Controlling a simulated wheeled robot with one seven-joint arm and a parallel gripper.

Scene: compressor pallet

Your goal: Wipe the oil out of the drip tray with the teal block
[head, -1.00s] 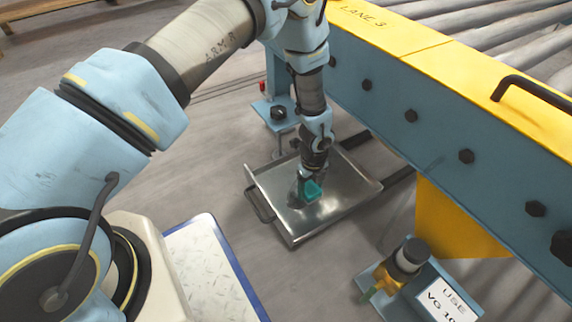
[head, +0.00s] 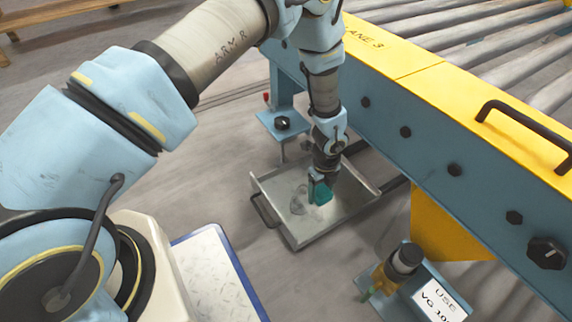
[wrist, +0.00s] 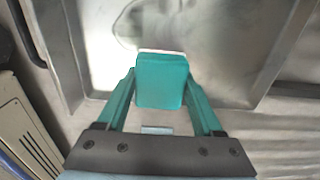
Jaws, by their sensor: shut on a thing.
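My gripper (wrist: 160,95) is shut on the teal block (wrist: 162,80), which sits between its two teal fingers in the wrist view. In the head view the block (head: 322,194) is low over the metal drip tray (head: 345,212), right of the tray's middle. I cannot tell for sure whether it touches the tray floor. A grey oil smear (head: 299,200) lies on the tray floor left of the block. In the wrist view the dark-edged oil patch (wrist: 150,20) shows beyond the block, partly hidden by it.
The blue and yellow conveyor frame (head: 440,150) runs along the right side, close behind the tray. A blue stand with a black knob (head: 282,124) is at the tray's far side. A bottle-like fitting (head: 404,260) and a sign (head: 440,297) stand at the front right.

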